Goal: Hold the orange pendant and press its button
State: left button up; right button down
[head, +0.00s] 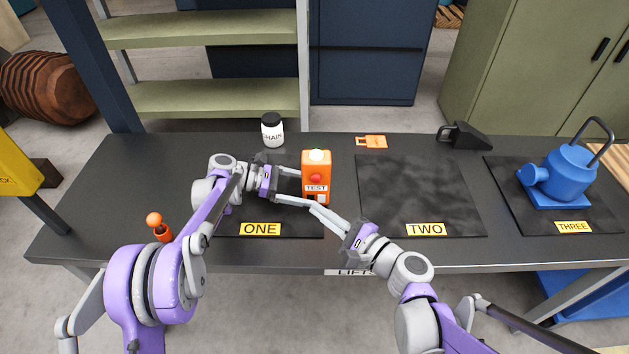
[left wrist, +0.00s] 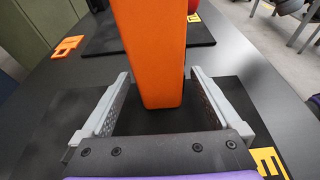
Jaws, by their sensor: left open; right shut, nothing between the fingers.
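The orange pendant (head: 316,168) stands upright on the dark table, at the right edge of the mat marked ONE. In the left wrist view the pendant (left wrist: 152,50) stands between and beyond the two open fingers (left wrist: 150,100), with gaps on both sides. My right gripper (head: 312,207) is shut and empty, its tips just in front of the pendant's lower part. Whether the tips touch it cannot be told.
A white jar (head: 272,130) stands behind mat ONE, and an orange tag (head: 371,142) lies behind mat TWO (head: 420,195). A blue can-like object (head: 568,175) stands on mat THREE. An orange knobbed piece (head: 158,226) is at the left front. Mat TWO is clear.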

pick_arm(q)
jog(key=v, duration=1)
jog(key=shift+a+r, duration=0.1)
jog(key=shift+a, duration=0.2)
